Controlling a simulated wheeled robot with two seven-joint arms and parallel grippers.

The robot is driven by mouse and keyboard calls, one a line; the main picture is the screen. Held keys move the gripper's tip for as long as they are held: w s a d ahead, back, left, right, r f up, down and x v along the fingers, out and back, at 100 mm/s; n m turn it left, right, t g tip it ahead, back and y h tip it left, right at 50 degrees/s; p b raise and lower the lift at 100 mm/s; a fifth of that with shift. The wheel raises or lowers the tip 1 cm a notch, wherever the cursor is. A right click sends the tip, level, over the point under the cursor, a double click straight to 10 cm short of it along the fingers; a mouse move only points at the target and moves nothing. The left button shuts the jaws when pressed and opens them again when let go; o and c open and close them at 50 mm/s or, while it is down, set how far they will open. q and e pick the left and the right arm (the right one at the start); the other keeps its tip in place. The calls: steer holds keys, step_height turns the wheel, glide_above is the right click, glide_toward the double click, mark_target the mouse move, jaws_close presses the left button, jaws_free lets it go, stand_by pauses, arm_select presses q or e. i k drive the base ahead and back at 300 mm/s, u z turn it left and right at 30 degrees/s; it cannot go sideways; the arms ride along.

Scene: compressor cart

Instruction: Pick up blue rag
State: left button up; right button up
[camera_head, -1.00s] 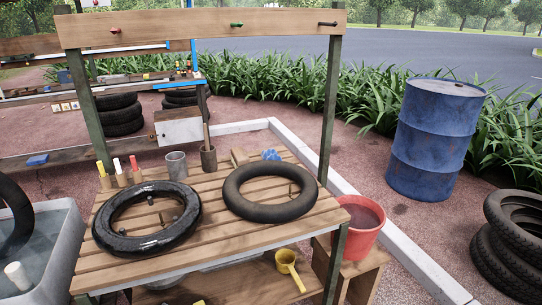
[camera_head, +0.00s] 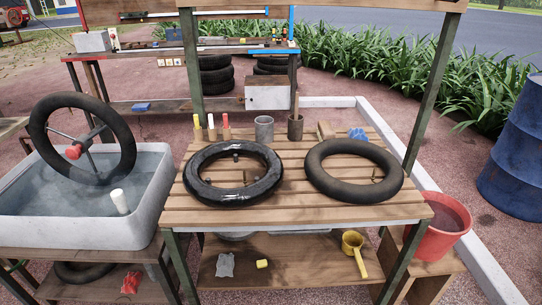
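A small crumpled blue rag (camera_head: 357,134) lies at the back right of the slatted wooden table (camera_head: 290,217). It is behind the right-hand black tyre (camera_head: 318,183), which lies flat, and beside a small wooden block (camera_head: 326,130). Neither of my grippers shows in the head view.
A second, glossy tyre (camera_head: 195,183) lies left on the table. Metal and wooden cups (camera_head: 264,131) stand at the back. A water tub (camera_head: 150,205) with an upright tyre is left; a red bucket (camera_head: 462,216) is right. Posts and a crossbar (camera_head: 350,5) frame the table.

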mark_target(358, 133)
steer(key=k, duration=0.5)
steer(key=z, duration=1.9)
steer(key=i, duration=1.55)
steer(key=u, duration=2.1)
